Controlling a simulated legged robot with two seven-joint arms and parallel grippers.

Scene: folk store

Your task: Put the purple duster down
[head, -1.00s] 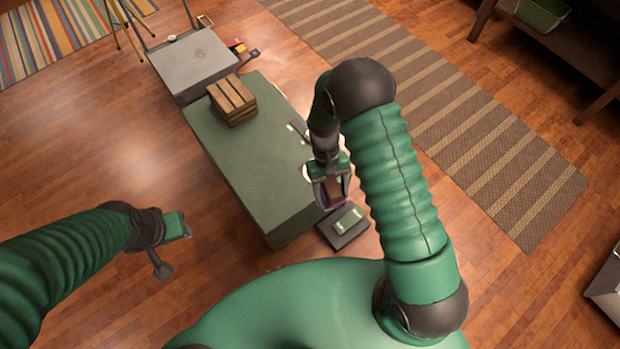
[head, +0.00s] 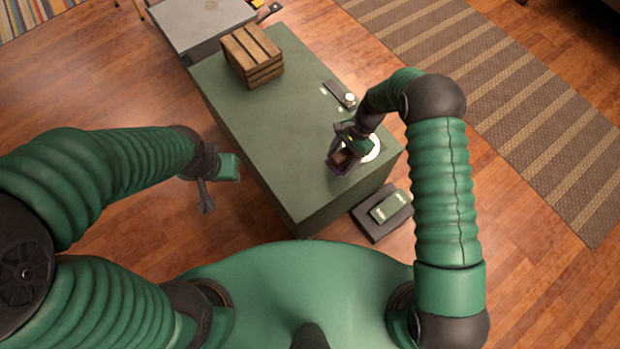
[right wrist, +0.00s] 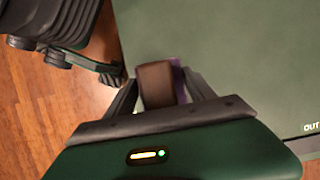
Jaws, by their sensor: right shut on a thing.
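My right gripper (head: 343,157) is shut on the purple duster. It holds it over the near right part of the green table (head: 265,125). The duster shows in the right wrist view as a brown block (right wrist: 155,85) between the fingers, with a purple strip beside it. Whether the duster touches the tabletop, I cannot tell. Part of it is hidden by the gripper. My left gripper (head: 215,182) hangs over the floor left of the table, apart from it; its jaw opening is unclear.
A wooden crate (head: 252,56) stands at the table's far end. A small dark item (head: 338,93) and a white round thing (head: 370,148) lie near the right edge. A dark box (head: 382,214) is on the floor by the near right corner. The table's middle is clear.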

